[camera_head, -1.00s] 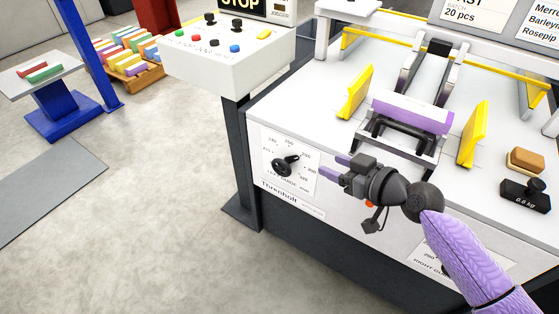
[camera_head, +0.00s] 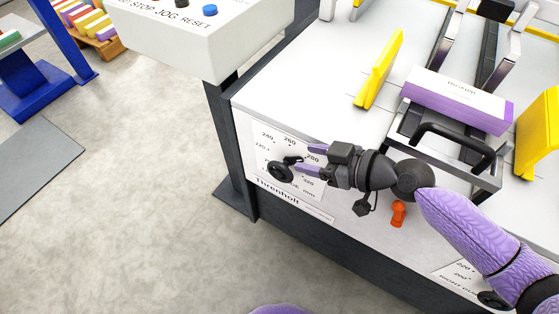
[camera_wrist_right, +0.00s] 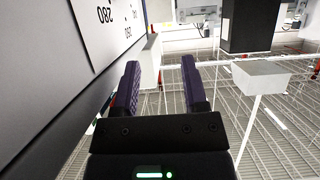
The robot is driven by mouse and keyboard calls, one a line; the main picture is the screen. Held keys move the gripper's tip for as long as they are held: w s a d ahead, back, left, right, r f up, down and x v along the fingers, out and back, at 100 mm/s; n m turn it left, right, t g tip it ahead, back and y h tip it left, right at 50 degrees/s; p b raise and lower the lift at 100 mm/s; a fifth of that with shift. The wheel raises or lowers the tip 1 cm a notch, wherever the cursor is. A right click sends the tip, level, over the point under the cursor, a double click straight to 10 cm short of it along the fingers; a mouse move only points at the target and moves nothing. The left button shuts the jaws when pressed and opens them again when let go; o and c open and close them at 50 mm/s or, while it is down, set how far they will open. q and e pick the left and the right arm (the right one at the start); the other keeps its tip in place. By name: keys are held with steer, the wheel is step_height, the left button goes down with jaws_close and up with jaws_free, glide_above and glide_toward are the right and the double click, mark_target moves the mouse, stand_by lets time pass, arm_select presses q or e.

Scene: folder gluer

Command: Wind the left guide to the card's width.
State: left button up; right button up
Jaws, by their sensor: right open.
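The left guide's dial plate (camera_head: 270,145) is on the machine's white front, with numbers around a black hand crank (camera_head: 280,171). I cannot read its setting. My right gripper (camera_head: 310,162) is open beside the crank, its purple fingers pointing at it from the right; I cannot tell whether they touch it. In the right wrist view the open fingers (camera_wrist_right: 162,80) have nothing clearly between them, and part of the dial plate (camera_wrist_right: 103,25) shows upper left. The yellow left guide (camera_head: 380,70) stands apart from the white and purple card stack (camera_head: 458,98). My left gripper is out of view.
A yellow right guide (camera_head: 540,135) stands right of the stack. A black handle (camera_head: 455,140) fronts the stack. An orange knob (camera_head: 398,214) is below my right wrist. A control box (camera_head: 190,35) overhangs at upper left.

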mark_target(286, 167)
steer(key=f, duration=0.2)
steer(key=f+b, duration=0.1)
steer(key=f, duration=0.1)
steer(key=f+b, duration=0.1)
steer(key=f, duration=0.1)
steer(key=shift+w+a, duration=0.2)
steer(key=shift+a, duration=0.05)
steer(key=x, duration=0.3)
steer(key=b+x, duration=0.1)
steer(key=x, duration=0.2)
steer(key=shift+w+a+r, duration=0.1)
steer(key=shift+w+a, duration=0.05)
steer(key=shift+a, duration=0.15)
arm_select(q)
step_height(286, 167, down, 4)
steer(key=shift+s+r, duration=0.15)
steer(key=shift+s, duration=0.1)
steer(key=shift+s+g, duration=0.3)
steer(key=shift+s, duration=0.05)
arm_select(e)
jaws_close()
